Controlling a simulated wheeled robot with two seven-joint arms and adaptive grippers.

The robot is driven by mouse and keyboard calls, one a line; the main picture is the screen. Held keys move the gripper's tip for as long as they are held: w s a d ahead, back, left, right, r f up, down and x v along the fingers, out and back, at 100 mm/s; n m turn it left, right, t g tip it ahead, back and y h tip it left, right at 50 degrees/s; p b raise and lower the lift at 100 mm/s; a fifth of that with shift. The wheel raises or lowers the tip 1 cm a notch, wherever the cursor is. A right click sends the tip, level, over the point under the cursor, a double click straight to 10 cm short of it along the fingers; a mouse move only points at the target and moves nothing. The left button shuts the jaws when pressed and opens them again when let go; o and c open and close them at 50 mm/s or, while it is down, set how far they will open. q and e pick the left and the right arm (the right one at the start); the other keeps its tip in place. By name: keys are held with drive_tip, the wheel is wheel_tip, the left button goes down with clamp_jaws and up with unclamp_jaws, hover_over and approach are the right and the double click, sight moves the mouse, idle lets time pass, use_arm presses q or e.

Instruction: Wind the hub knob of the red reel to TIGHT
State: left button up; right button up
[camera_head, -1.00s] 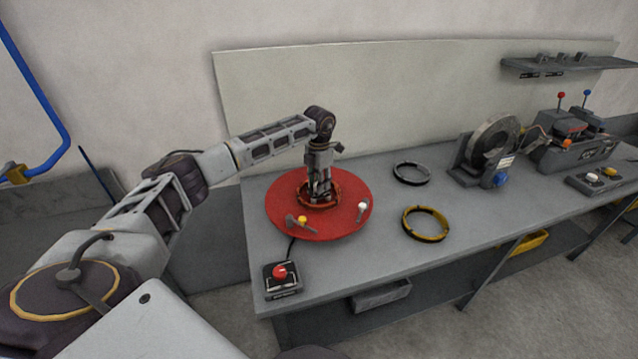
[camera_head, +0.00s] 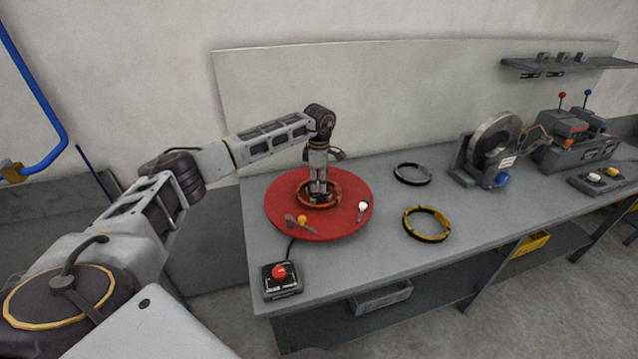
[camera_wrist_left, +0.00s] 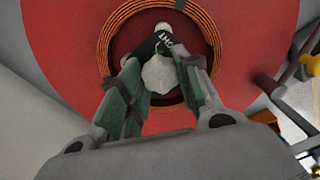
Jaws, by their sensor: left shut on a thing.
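The red reel (camera_head: 283,218) lies flat on the bench, with a ring of copper coil (camera_head: 338,188) around its hub. My left gripper (camera_head: 319,194) points straight down into the hub. In the left wrist view the pale hub knob (camera_wrist_left: 158,75) sits between the green-padded fingers of my left gripper (camera_wrist_left: 160,82), which is shut on it. A dark label (camera_wrist_left: 163,42) with white, upside-down letters, partly covered, shows just beyond the knob. The fingers hide the knob's sides. My right gripper is not in view.
A yellow-topped lever (camera_head: 300,221) and a white-topped lever (camera_head: 363,207) stand at the reel's front. A red-button box (camera_head: 282,279) is at the bench's front edge. Black (camera_head: 412,174) and yellow (camera_head: 426,224) rings lie to the right, before a grey coil machine (camera_head: 492,150).

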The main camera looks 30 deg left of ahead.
use_arm(q)
drive_tip(key=shift+m, duration=0.8)
drive_tip(key=m, duration=0.3)
drive_tip(key=shift+m+b, duration=0.3)
drive_tip(key=shift+b, duration=0.05)
drive_tip(key=m, duration=0.3)
drive_tip(key=shift+m, duration=0.4)
drive_tip(key=m+b, duration=0.1)
drive_tip(key=m, duration=0.4)
drive_tip(key=shift+m, duration=2.2)
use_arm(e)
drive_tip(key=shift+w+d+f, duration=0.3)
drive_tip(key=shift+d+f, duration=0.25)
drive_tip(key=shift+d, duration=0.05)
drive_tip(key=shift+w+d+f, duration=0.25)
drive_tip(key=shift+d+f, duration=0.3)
use_arm(q)
drive_tip(key=o, duration=1)
drive_tip(key=shift+o, duration=0.2)
